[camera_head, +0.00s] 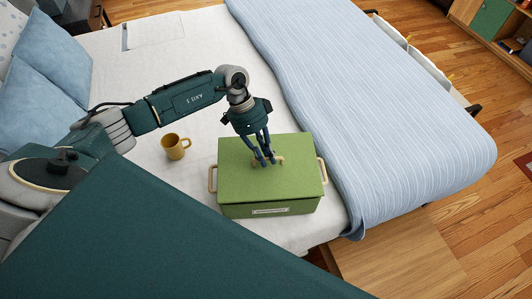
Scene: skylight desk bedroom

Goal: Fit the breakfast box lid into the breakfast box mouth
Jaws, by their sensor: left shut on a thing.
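The green breakfast box (268,208) stands on the bed near its front edge, with a pale loop handle at each side and a light label on its front. The green breakfast box lid (240,175) covers its top. I cannot tell whether the lid is fully seated or slightly above the rim. My left gripper (268,160) reaches down from above and is shut on the lid's pale handle (281,160), which the fingers partly hide. My right gripper is not in view.
A yellow mug (175,147) stands on the white sheet (180,50) left of the box. A striped blue blanket (370,110) lies close to the box's right. Blue pillows (45,85) are at the left. Wooden floor (465,225) shows beyond the bed.

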